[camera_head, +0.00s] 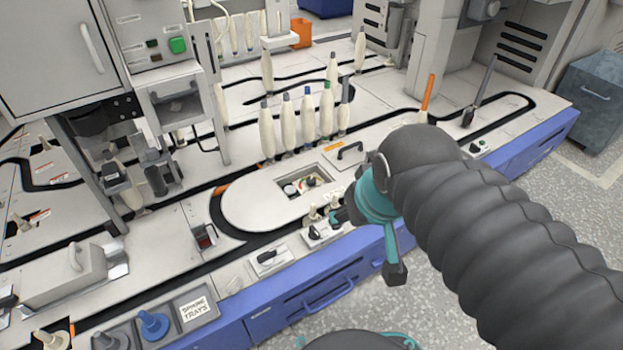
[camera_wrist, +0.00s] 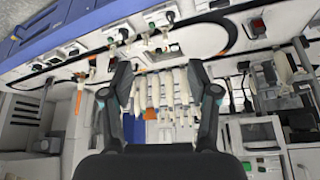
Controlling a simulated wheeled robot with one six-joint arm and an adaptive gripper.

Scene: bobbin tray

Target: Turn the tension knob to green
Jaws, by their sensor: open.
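An open recess (camera_head: 303,184) in the rounded white cover holds a small white round part (camera_head: 290,189) and a dark knob-like part with small coloured marks (camera_head: 310,182). I take the latter for the tension knob, but it is too small to tell where it points. In the head view my gripper (camera_head: 343,213) is beside the cover, right of and nearer than the recess, partly hidden by my arm.
Several white bobbins (camera_head: 287,123) with coloured tips stand behind the recess. A black handle (camera_head: 350,150) rises right of it. Small switches (camera_head: 268,257) line the front edge above a blue drawer front (camera_head: 320,295). An orange rod (camera_head: 427,95) stands farther right.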

